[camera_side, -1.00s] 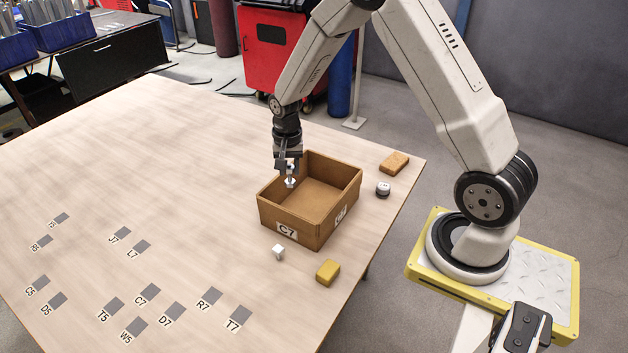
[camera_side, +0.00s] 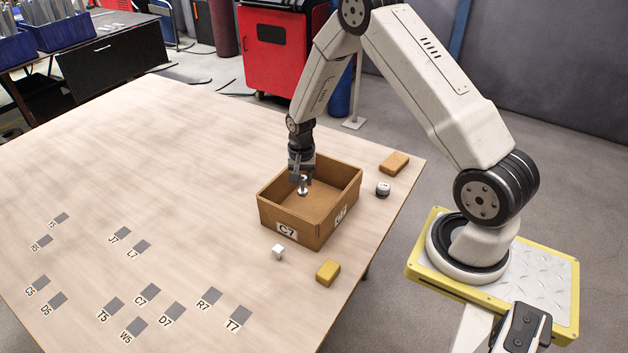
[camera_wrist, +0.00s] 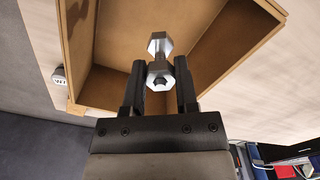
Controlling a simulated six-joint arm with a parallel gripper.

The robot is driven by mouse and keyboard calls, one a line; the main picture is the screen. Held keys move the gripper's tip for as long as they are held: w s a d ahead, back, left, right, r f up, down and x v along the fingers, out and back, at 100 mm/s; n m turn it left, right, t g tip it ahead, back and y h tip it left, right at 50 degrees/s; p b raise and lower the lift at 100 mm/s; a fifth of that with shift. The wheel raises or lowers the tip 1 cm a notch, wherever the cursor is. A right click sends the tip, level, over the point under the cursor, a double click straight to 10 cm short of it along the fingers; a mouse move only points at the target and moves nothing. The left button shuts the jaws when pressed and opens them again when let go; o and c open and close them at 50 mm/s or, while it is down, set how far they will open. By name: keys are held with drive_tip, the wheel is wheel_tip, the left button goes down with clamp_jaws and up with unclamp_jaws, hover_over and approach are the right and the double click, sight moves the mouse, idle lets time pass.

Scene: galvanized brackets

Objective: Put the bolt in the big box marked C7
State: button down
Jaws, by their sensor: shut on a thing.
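The big box marked C7 (camera_side: 274,222) is an open brown carton near the table's right edge, with its C7 label on the front wall. It also fills much of the wrist view (camera_wrist: 212,77). My gripper (camera_side: 301,181) points down over the left part of the box opening. It is shut on a silver bolt (camera_side: 303,190), whose lower end hangs below the fingers. In the wrist view the bolt (camera_wrist: 159,44) shows between the two dark fingers (camera_wrist: 160,75), with the box floor behind it. I cannot tell exactly how far the bolt is above the floor.
Marked grey squares lie at the front left. The table's left is clear.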

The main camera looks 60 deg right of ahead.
sight(302, 191)
drive_tip(key=shift+f, duration=0.1)
drive_tip(key=shift+f, duration=2.8)
drive_tip(key=shift+f, duration=2.05)
drive_tip(key=shift+f, duration=0.2)
drive_tip(key=shift+c, duration=1.8)
unclamp_jaws()
drive_tip(key=shift+r, duration=0.2)
drive_tip(key=shift+r, duration=6)
